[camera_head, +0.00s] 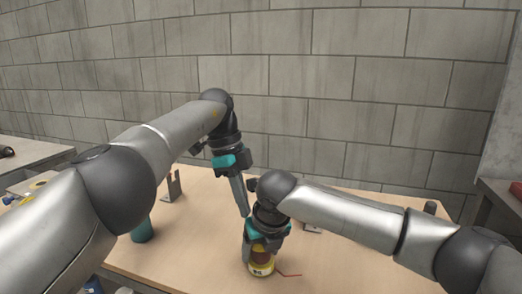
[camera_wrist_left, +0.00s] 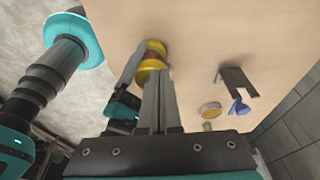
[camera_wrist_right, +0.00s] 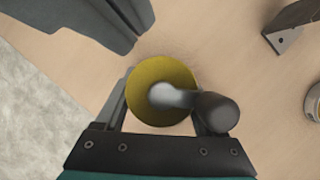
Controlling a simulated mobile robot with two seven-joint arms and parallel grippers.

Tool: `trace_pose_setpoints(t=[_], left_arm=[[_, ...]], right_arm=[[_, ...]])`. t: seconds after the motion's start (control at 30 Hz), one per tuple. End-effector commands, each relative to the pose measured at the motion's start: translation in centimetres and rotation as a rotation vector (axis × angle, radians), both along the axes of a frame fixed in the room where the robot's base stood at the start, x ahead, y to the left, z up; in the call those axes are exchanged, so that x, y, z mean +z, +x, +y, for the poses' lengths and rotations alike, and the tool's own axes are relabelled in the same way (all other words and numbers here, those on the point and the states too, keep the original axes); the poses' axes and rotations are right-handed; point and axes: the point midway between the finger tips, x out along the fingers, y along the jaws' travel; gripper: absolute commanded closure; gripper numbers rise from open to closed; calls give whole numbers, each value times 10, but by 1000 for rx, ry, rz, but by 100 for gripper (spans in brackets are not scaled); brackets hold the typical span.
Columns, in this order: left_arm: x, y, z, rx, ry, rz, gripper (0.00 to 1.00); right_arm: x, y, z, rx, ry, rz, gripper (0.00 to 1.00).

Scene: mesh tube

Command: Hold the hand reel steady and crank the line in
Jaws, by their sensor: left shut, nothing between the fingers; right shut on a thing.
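The hand reel (camera_head: 262,268) is a yellow spool with a dark reddish middle, standing on the wooden table; it also shows in the left wrist view (camera_wrist_left: 154,56). In the right wrist view its yellow top disc (camera_wrist_right: 150,77) faces me, with a grey crank arm (camera_wrist_right: 172,97) and a dark knob (camera_wrist_right: 217,112) at the lower right. My right gripper (camera_head: 264,240) is shut on the reel, its fingers at the reel's sides. My left gripper (camera_head: 246,214) is shut and empty, fingers pointing down, above and beside the reel. A thin red line (camera_head: 289,275) lies on the table beside the reel.
An upright metal bracket (camera_head: 172,187) and a teal cylinder (camera_head: 142,232) stand on the left. The left wrist view shows another bracket (camera_wrist_left: 238,82), a blue piece (camera_wrist_left: 240,107) and a round yellowish item (camera_wrist_left: 210,110). A block wall (camera_head: 300,90) closes the back.

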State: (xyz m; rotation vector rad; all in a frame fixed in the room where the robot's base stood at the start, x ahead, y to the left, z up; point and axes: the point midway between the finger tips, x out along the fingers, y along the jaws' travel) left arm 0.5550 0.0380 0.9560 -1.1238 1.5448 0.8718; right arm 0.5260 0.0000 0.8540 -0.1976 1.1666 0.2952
Motion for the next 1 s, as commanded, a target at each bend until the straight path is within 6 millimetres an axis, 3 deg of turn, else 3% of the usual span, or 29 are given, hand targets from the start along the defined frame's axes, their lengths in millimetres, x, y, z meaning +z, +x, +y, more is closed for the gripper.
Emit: trace_pose_setpoints(t=[0.47, 1.0], left_arm=[[3, -1, 1, 1, -2, 2, 100], [63, -30, 20, -1, -4, 3, 100]], right_arm=[[1, 0, 0, 0, 0, -1, 93], [1, 0, 0, 0, 0, -1, 93]])
